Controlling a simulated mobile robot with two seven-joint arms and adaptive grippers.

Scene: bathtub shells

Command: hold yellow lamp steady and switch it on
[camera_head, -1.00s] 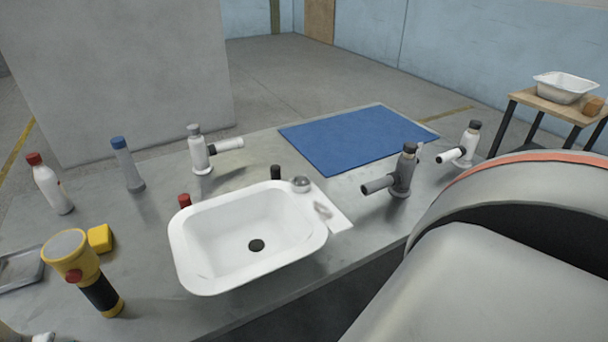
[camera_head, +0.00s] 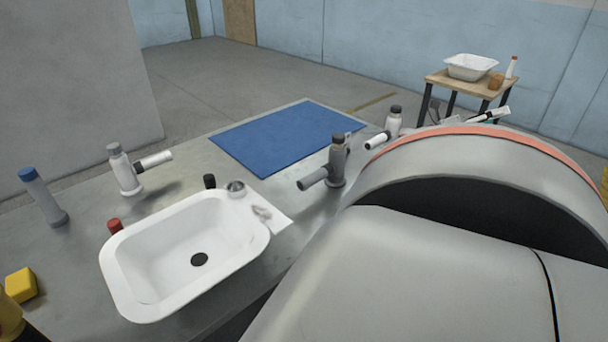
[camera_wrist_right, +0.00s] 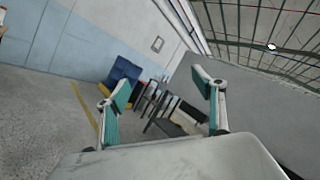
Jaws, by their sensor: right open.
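The yellow lamp (camera_head: 9,316) is cut off at the lower left corner of the head view. Only a bit of its yellow head and dark body shows, and its switch is out of view. My right gripper (camera_head: 490,116) shows small beyond my grey arm shell in the head view, far to the right of the lamp. In the right wrist view its two teal-padded fingers (camera_wrist_right: 163,97) are spread wide with nothing between them. My left gripper is not in view.
A blue mat (camera_head: 285,138) lies behind. A small table (camera_head: 450,82) stands farther off.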

